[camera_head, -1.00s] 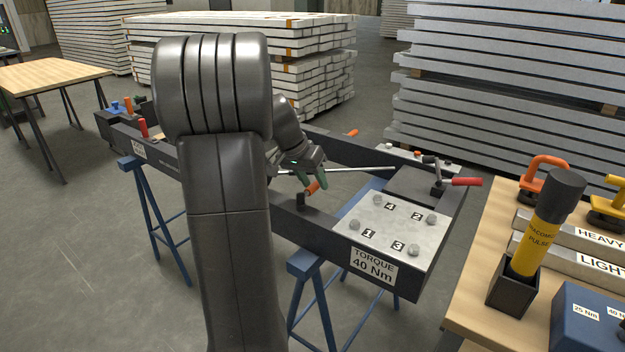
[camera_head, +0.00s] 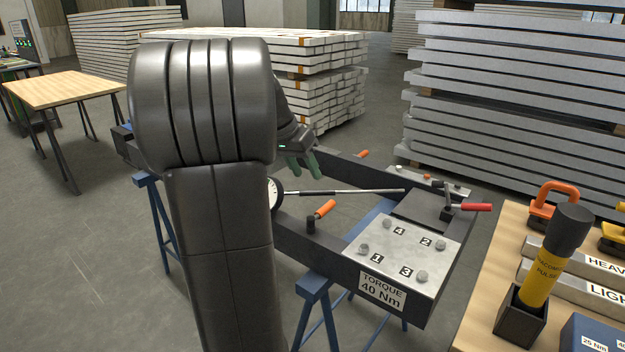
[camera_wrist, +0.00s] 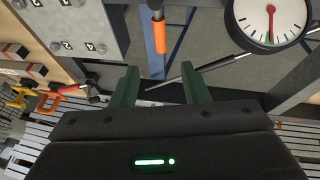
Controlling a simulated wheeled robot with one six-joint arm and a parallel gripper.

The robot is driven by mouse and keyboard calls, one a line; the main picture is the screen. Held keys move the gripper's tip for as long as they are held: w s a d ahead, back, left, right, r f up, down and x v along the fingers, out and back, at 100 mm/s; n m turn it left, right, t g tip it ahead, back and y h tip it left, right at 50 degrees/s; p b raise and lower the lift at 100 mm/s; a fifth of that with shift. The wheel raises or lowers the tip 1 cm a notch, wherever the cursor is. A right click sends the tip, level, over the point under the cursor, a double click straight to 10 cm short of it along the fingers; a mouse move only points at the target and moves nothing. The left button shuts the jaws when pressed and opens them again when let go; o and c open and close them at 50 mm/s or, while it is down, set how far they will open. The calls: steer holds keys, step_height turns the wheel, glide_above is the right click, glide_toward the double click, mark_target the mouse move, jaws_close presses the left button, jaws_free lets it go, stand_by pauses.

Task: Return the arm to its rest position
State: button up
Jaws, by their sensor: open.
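My gripper (camera_head: 303,166) is in the air above the dark container frame (camera_head: 300,244), near its middle. In the wrist view its two green fingers (camera_wrist: 160,88) stand apart with nothing between them. My dark arm rises in front of the head camera and hides part of the frame's left side. Below the gripper, a long thin rod (camera_head: 345,192) with a round white dial gauge (camera_head: 274,193) spans the frame. An orange-handled clamp (camera_head: 325,209) sits on the near beam, apart from the gripper.
A plate with several numbered bolts (camera_head: 405,252) is at the frame's right end, beside a red-handled clamp (camera_head: 475,207). A wooden table (camera_head: 490,270) with a yellow tool (camera_head: 545,265) stands at the right. Another table (camera_head: 65,88) and stacked beams (camera_head: 510,90) stand behind.

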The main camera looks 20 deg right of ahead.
mark_target(325, 205)
steer(key=shift+a+r, duration=0.3)
steer(key=shift+r, duration=0.3)
steer(key=b+x, duration=0.2)
steer(key=x, duration=1.2)
steer(key=shift+b, duration=0.35)
steer(key=shift+r, duration=0.15)
